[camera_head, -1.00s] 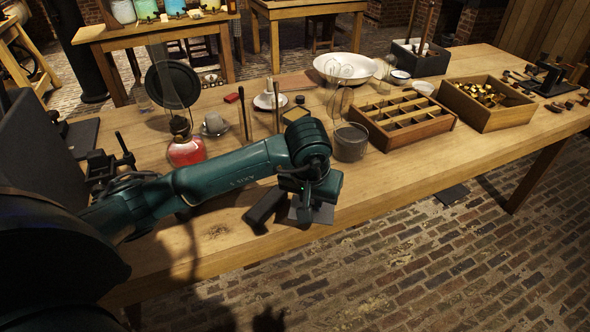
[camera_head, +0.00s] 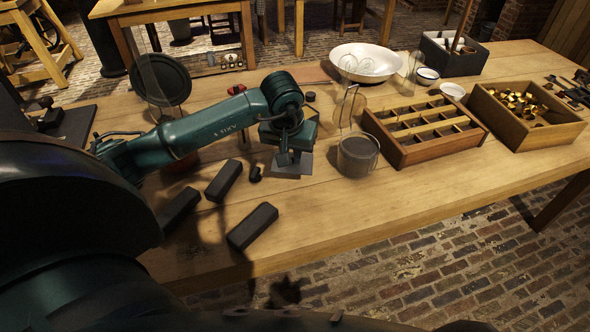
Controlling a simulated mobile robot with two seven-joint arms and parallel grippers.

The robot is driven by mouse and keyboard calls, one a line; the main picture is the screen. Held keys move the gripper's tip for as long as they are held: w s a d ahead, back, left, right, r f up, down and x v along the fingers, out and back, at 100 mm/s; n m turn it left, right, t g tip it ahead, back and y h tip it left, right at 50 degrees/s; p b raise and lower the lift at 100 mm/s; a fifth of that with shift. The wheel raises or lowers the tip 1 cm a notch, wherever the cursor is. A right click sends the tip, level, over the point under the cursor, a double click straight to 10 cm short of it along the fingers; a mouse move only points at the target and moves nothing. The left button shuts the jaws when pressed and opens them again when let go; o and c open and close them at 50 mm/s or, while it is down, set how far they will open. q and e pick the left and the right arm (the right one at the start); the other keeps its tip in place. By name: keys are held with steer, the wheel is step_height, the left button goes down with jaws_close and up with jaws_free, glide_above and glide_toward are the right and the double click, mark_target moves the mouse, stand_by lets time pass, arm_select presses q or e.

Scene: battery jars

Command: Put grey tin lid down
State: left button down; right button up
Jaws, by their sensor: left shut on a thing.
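The grey tin lid (camera_head: 301,164) appears as a flat grey square plate under my left gripper (camera_head: 287,158), left of a wire-topped glass jar. My left gripper points down and is shut on it. The fingers cover part of the plate, and I cannot tell whether it touches the tabletop. My left arm reaches in from the left and hides part of the table behind it. My right gripper is not in view.
Dark blocks (camera_head: 252,226) lie on the wooden table (camera_head: 330,220) in front of my arm. A glass jar (camera_head: 357,155), a divided wooden tray (camera_head: 405,155) and a box of brass pieces (camera_head: 530,135) stand to the right. The front middle is clear.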

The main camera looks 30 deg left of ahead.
mark_target(290, 167)
arm_select(q)
step_height(290, 167, down, 2)
steer(key=shift+f, duration=2.1)
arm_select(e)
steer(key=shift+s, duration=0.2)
arm_select(q)
steer(key=c, duration=1.8)
jaws_free()
steer(key=shift+c, duration=0.2)
steer(key=o, duration=0.5)
steer(key=shift+c, duration=0.2)
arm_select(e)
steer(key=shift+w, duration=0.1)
